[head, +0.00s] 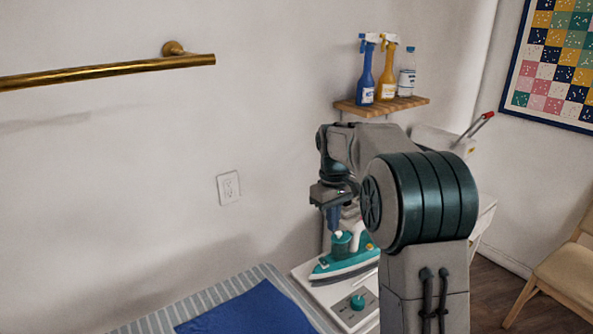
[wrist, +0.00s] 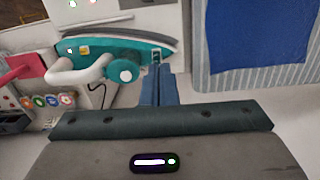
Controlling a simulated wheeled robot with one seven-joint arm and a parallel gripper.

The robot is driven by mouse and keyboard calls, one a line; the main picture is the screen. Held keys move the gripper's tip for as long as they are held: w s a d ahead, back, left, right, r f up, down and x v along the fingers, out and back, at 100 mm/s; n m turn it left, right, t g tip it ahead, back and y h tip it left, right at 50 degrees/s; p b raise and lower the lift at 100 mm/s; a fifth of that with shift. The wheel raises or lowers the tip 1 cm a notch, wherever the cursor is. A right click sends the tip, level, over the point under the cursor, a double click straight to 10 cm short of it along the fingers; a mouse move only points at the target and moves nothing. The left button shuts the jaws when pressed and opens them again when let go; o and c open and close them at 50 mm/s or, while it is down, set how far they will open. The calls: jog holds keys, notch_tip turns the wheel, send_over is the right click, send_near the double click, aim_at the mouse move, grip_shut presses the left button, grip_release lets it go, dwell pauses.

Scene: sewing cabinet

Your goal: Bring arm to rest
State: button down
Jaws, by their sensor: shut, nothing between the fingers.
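My gripper (head: 333,218) hangs from my raised, bent arm, pointing down just above the teal and white iron (head: 345,258) in the head view. In the wrist view my gripper (wrist: 158,88) shows its two blue fingers together, with nothing between them. The iron (wrist: 125,70) lies beyond the fingertips in the wrist view, its pale handle to the left. Whether the fingertips touch the iron, I cannot tell. My arm hides part of the surface behind the iron.
A striped ironing board (head: 262,276) with a blue cloth (head: 250,311) is left of the iron. A white stand with a knob (head: 357,302) is under the iron. A wall shelf (head: 382,106) holds bottles behind my arm. A brass rail (head: 110,72) is at upper left; a chair (head: 572,272) is at right.

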jog(key=s+r+m+t, duration=0.2)
jog(key=s+r+m, duration=0.15)
jog(key=s, duration=1.25)
jog(key=s+f+m+t, duration=0.1)
jog(key=s+f, duration=0.3)
jog(key=s, duration=1)
jog(key=shift+a+m+t, duration=0.15)
jog(key=shift+m+t, duration=0.25)
jog(key=shift+m, duration=0.15)
